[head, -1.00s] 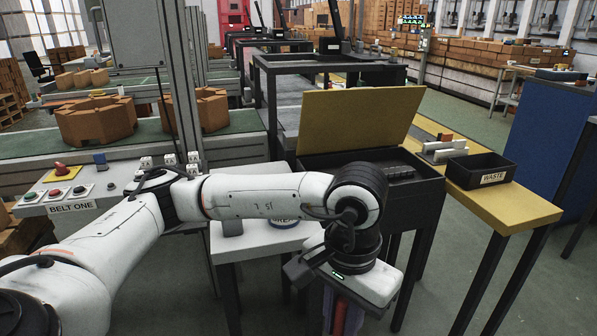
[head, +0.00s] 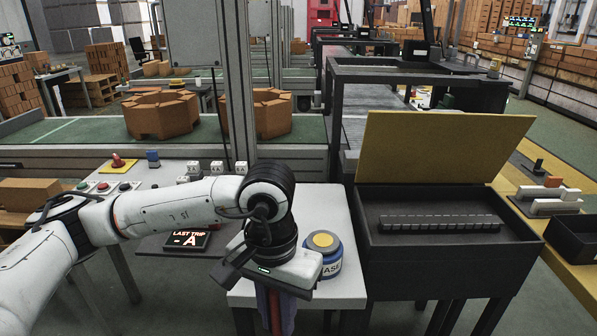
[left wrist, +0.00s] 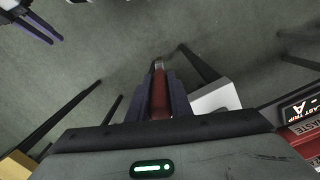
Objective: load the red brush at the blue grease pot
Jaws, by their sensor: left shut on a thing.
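My left gripper (head: 276,312) is shut on the red brush (head: 274,318), at the front edge of the small white table (head: 325,205). The left wrist view shows the red handle (left wrist: 159,95) between the dark purple fingers, with a metallic end beyond them. The brush's lower end is cut off in the head view. The blue grease pot (head: 330,268) stands upright on the white table, right of and behind my gripper. It has a white label and a yellow round top. My right gripper (left wrist: 42,24) shows partly at the top left of the left wrist view.
A black bin with an open yellow lid (head: 440,145) stands right of the pot. The belt panel (head: 120,185) with buttons and a "LAST TRIP A" display (head: 187,240) are to the left. A yellow bench (head: 560,200) is at the right. Floor shows in front.

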